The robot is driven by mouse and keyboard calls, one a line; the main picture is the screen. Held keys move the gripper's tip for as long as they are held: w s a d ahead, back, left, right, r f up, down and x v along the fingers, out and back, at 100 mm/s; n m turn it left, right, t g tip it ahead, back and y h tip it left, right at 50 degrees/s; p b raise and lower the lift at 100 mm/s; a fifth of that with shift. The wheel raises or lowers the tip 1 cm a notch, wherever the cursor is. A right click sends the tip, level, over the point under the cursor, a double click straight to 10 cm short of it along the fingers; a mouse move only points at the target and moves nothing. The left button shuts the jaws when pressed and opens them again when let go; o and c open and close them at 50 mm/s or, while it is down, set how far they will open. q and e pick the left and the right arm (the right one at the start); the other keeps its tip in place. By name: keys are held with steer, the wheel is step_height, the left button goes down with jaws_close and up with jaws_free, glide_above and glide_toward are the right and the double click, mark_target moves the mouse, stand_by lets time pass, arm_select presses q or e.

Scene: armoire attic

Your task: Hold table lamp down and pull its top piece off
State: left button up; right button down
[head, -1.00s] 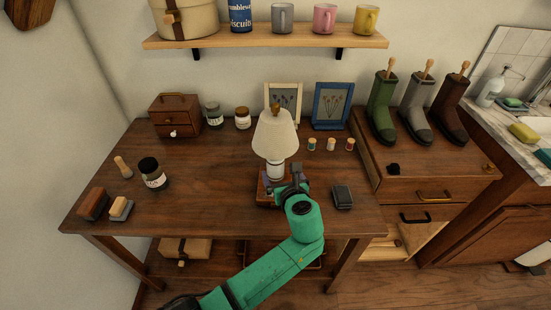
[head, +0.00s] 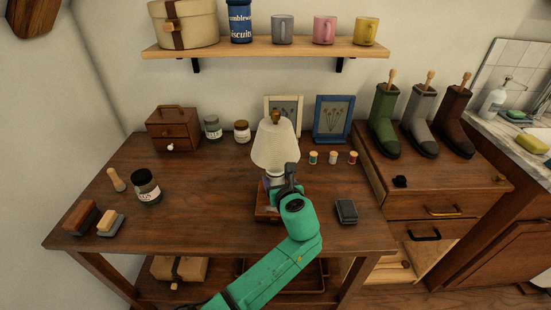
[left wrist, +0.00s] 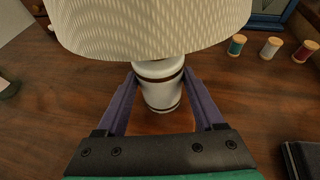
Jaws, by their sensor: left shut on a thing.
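The table lamp stands upright on the wooden table, with a pale ribbed shade (head: 274,146) and a small brown knob (head: 276,117) on top. Its white body with dark bands (left wrist: 160,88) shows below the shade in the left wrist view. My left gripper (head: 278,178) is at the lamp body under the shade; its purple fingers (left wrist: 160,92) lie on both sides of the body and are shut on it. The gripper partly hides the body and the brown base (head: 266,209) in the head view. My right gripper is not in view.
Several spools (head: 333,157) and a dark small box (head: 346,211) lie right of the lamp. Picture frames (head: 333,119) and jars (head: 242,132) stand behind it. A dark jar (head: 146,188) and brushes (head: 110,223) are at left. The table's left middle is clear.

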arm_select(q)
steer(key=o, duration=1.3)
steer(key=shift+c, duration=0.2)
steer(key=shift+s, duration=0.1)
